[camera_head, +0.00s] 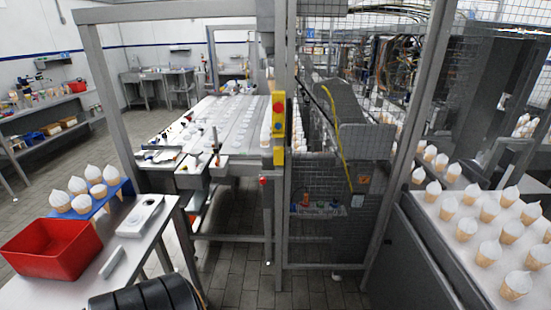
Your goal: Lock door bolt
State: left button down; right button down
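A grey-framed mesh guard door (318,262) stands in the middle of the head view, below the machine. A small red knob (263,181) shows low beside that post. I cannot make out which part is the bolt, or whether it is locked. The door panel looks in line with its frame. Neither of my grippers shows in this view.
A table at lower left holds a red bin (54,250), cones in a blue holder (92,212) and a white device (140,216). A conveyor (440,222) with rows of cones runs at right. Tiled floor (232,285) before the door is clear.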

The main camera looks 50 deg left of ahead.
aim_at(263, 177)
jog(key=k+u, duration=0.1)
jog(key=u, duration=1.55)
